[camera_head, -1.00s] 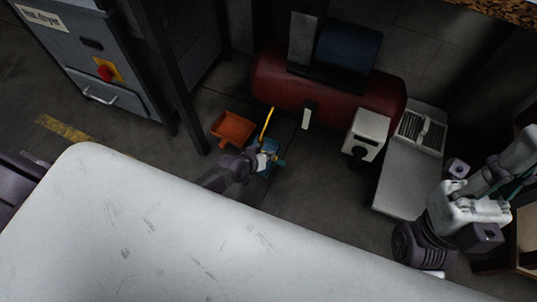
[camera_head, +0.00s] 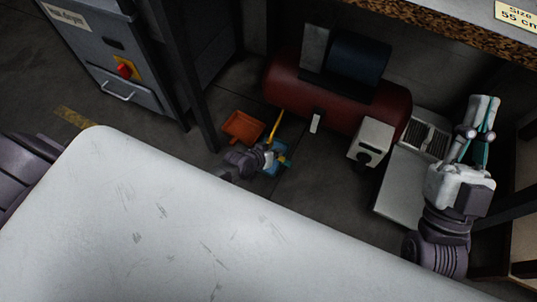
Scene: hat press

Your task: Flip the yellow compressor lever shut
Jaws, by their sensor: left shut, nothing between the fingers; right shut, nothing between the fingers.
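The yellow lever (camera_head: 276,126) is a thin slanted bar in front of the red compressor tank (camera_head: 350,108), its upper end leaning to the right. My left gripper (camera_head: 279,157) is low by the floor, just below the lever's lower end, over a blue object. It is shut and empty; I cannot tell whether it touches the lever. My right gripper (camera_head: 484,104) is shut and empty, raised at the right, well away from the lever.
An orange dustpan-like tray (camera_head: 243,127) lies left of the lever. A pale box with a dark knob (camera_head: 370,141) stands to the right. A white table (camera_head: 150,215) fills the foreground. A dark post (camera_head: 190,75) stands left, and a wooden shelf edge (camera_head: 450,26) is overhead.

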